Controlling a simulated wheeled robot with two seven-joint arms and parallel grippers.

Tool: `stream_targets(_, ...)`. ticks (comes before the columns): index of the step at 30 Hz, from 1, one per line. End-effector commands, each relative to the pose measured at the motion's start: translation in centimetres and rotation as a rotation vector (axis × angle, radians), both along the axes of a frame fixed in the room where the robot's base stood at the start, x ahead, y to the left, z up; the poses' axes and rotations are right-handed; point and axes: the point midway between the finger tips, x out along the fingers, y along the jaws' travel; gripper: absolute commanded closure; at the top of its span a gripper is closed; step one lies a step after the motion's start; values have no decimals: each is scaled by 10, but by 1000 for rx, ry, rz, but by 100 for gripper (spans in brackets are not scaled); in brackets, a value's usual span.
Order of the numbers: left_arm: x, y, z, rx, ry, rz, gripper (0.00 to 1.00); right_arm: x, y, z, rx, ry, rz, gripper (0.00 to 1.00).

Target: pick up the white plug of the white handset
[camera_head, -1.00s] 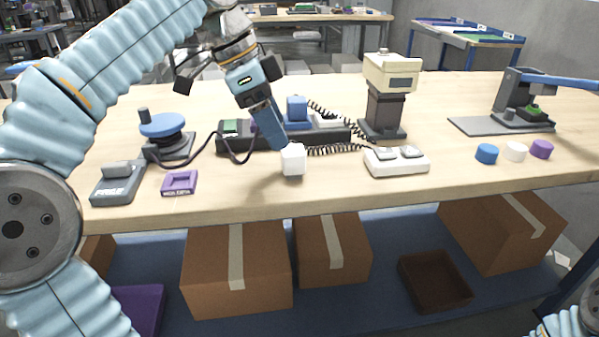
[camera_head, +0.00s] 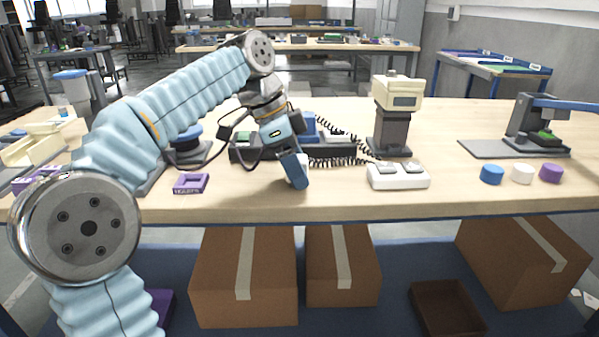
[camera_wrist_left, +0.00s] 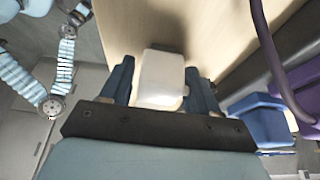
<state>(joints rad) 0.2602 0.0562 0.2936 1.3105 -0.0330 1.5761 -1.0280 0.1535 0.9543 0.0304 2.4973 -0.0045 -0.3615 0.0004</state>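The white plug (camera_head: 304,161) stands on the wooden table near its front edge, partly hidden behind a finger of my left gripper (camera_head: 297,171) in the head view. In the left wrist view, the white plug (camera_wrist_left: 163,78) sits between the two blue fingers of my left gripper (camera_wrist_left: 160,85). The fingers are spread, one on each side, with narrow gaps; firm contact cannot be seen. A dark coiled cord (camera_head: 338,161) runs right from beside the plug. The white handset cannot be clearly made out behind my gripper. My right gripper is not in view.
A white two-pad block (camera_head: 398,184) and a cream-topped post (camera_head: 392,125) stand right of the plug. A dark rack (camera_head: 335,149) with a blue handset (camera_head: 308,126) is behind. Caps (camera_head: 522,174) stand far right.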

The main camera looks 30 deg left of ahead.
Motion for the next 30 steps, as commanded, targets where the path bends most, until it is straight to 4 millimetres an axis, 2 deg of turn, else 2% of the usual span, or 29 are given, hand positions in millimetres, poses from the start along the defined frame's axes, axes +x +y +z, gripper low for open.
stream_targets(1,0,0,0,0,0,0,48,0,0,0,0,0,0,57)
stream_targets(7,0,0,0,0,0,0,78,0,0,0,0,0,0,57)
stream_targets(14,0,0,1,0,0,-1,80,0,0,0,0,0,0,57)
stream_targets(19,0,-1,10,-1,-2,-1,80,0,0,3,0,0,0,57)
stream_targets(23,1,-1,35,-1,-4,-3,80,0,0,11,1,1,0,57)
stream_targets(30,-42,-27,94,0,-6,-4,80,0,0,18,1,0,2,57)
